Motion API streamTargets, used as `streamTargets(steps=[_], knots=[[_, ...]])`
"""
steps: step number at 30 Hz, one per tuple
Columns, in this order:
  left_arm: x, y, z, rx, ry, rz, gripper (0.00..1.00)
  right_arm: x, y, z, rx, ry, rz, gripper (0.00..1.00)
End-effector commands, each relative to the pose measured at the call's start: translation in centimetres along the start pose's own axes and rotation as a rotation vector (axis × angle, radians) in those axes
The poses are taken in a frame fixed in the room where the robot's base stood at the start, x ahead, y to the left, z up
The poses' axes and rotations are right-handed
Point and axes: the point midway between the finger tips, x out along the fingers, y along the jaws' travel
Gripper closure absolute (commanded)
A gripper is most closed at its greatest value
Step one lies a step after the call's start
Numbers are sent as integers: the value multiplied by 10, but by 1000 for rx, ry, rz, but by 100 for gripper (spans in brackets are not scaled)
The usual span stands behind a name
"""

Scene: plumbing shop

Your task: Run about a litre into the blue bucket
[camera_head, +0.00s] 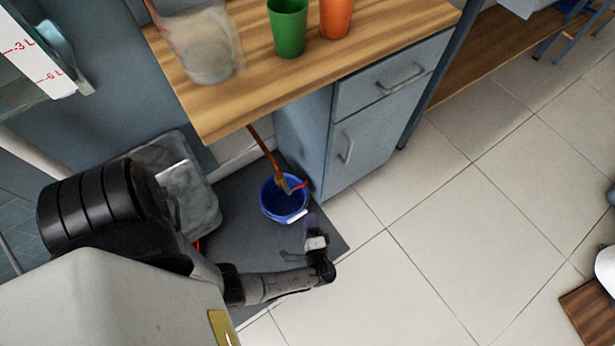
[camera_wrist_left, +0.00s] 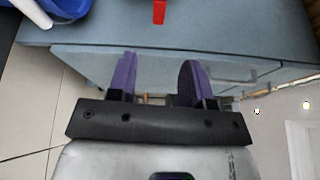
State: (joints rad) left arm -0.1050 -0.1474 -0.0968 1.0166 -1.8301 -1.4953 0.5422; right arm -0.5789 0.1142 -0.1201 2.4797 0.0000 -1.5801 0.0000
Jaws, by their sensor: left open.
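The blue bucket (camera_head: 282,217) stands upright on the dark mat beside the grey-blue cabinet. A corner of it shows at the top left of the left wrist view (camera_wrist_left: 62,10). A copper pipe (camera_head: 262,148) comes down to a brass tap (camera_head: 283,185) over the bucket. The tap's red lever (camera_head: 299,187) points right; it also shows at the top of the left wrist view (camera_wrist_left: 159,11). My left gripper (camera_head: 311,222) is open and empty, just in front of the bucket, its purple fingers (camera_wrist_left: 158,78) apart from the lever. The water level inside the bucket cannot be made out. My right gripper is out of view.
A wooden worktop (camera_head: 235,100) overhangs the tap and carries a clear container (camera_head: 208,65), a green cup (camera_head: 288,28) and an orange cup (camera_head: 335,16). The cabinet (camera_head: 362,130) stands right of the bucket. A grey bin (camera_head: 190,190) is to its left.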

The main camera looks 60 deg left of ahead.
Motion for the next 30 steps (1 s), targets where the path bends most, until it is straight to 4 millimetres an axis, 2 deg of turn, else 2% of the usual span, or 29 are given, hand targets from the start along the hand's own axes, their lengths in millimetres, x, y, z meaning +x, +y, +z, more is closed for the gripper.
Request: streamTargets(steps=[5,8,21,30], knots=[[3,1,0,-88,0,5,54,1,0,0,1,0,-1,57],[12,2,0,-100,-1,4,54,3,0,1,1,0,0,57],[90,4,0,-98,-2,4,54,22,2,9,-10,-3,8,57],[127,3,0,-97,-2,6,54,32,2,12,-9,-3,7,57]])
